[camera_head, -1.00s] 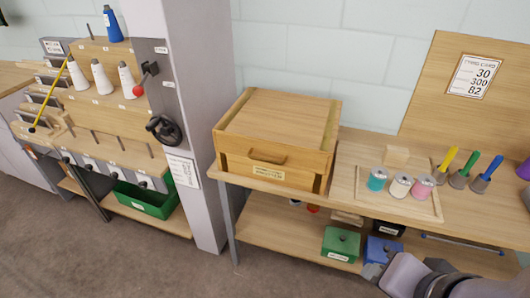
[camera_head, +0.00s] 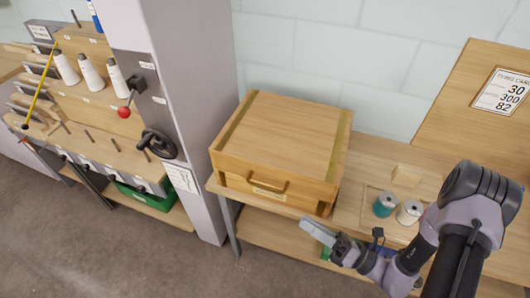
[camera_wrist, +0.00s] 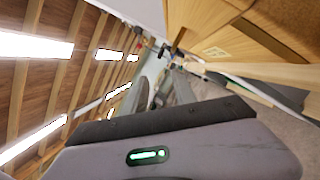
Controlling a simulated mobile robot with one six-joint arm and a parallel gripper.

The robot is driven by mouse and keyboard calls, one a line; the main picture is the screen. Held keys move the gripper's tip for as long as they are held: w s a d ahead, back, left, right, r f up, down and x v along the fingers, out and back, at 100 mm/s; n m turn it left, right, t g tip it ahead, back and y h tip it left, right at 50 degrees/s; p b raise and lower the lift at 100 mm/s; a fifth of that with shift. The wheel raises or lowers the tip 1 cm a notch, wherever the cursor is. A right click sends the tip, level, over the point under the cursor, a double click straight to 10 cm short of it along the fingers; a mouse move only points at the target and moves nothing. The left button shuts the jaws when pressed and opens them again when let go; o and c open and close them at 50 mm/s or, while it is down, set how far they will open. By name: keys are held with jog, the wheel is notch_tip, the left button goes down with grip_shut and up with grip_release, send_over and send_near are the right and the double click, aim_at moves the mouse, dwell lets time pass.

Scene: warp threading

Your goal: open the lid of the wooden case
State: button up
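In the wrist view, part of the case (camera_wrist: 285,25) shows at the upper right, cut off by the frame. My gripper (camera_head: 318,232) is in front of and to the right of the case, lower than its lid and apart from it. Its fingers show side-on and very small, so I cannot tell whether they are open. I see nothing held in it.
A teal spool (camera_head: 385,204) and a cream spool (camera_head: 409,212) stand on the bench right of the case. A wooden block (camera_head: 406,175) lies behind them. A grey pillar (camera_head: 185,100) with a red-knobbed lever (camera_head: 125,112) and a black crank stands close on the left.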

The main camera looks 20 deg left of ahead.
aim_at(263, 186)
jog(key=w+a+m+t, duration=0.1)
jog(key=w+a, duration=0.1)
jog(key=a, duration=0.3)
jog(key=w+a+m+b, duration=0.1)
jog(key=w+a, duration=0.2)
jog(key=a, duration=0.2)
jog(key=w+a+r+m+t+b, duration=0.1)
jog(key=w+a, duration=0.2)
jog(key=a, duration=0.2)
jog(key=shift+t+h, duration=0.3)
jog(key=shift+h, duration=0.1)
grip_shut()
jog(key=shift+s, duration=0.1)
dwell(0.5)
